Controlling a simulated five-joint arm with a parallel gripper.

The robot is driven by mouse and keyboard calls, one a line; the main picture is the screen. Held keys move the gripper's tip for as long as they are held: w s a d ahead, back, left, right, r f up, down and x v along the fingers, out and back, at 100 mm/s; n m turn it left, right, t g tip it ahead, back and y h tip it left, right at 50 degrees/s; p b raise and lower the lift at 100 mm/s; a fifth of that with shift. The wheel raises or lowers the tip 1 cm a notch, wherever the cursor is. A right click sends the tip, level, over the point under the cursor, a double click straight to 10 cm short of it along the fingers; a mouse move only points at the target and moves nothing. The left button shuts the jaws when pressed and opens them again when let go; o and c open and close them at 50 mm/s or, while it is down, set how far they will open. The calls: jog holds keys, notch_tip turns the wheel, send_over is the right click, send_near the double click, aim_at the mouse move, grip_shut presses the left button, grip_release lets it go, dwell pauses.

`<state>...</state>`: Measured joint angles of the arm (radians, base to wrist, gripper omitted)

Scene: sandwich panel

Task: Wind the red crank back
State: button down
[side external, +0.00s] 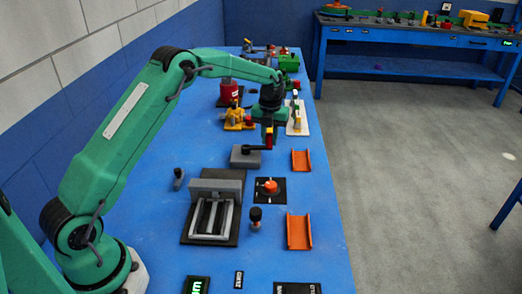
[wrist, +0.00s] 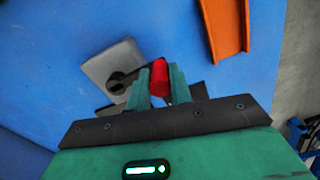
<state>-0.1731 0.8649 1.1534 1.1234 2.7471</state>
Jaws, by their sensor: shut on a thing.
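The crank's red handle (side external: 268,138) stands upright at the end of a black crank arm (side external: 256,148). The arm is mounted on a grey block (side external: 240,160) on the blue bench. My gripper (side external: 269,133) points down over the handle and is shut on it. In the wrist view the red handle (wrist: 159,78) sits between the two green fingers. The black arm (wrist: 130,77) runs left from it to its round hub on the grey block (wrist: 104,64). The lower part of the handle is partly hidden by the fingers.
An orange channel (side external: 301,160) lies right of the crank, and another (side external: 299,232) lies nearer. An orange knob on a black plate (side external: 270,188) and a grey sliding frame (side external: 212,215) are in front. A yellow device (side external: 235,118) stands behind. Bare blue bench lies between them.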

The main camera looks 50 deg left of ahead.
jog(key=shift+s+d+r+m, duration=0.1)
jog(key=shift+s+d+m, duration=0.15)
jog(key=shift+m, duration=0.15)
jog(key=c, duration=1.3)
grip_release()
jog(key=shift+o, duration=0.2)
jog(key=shift+w, duration=0.1)
jog(key=shift+r, duration=3.85)
jog(key=shift+r, duration=0.1)
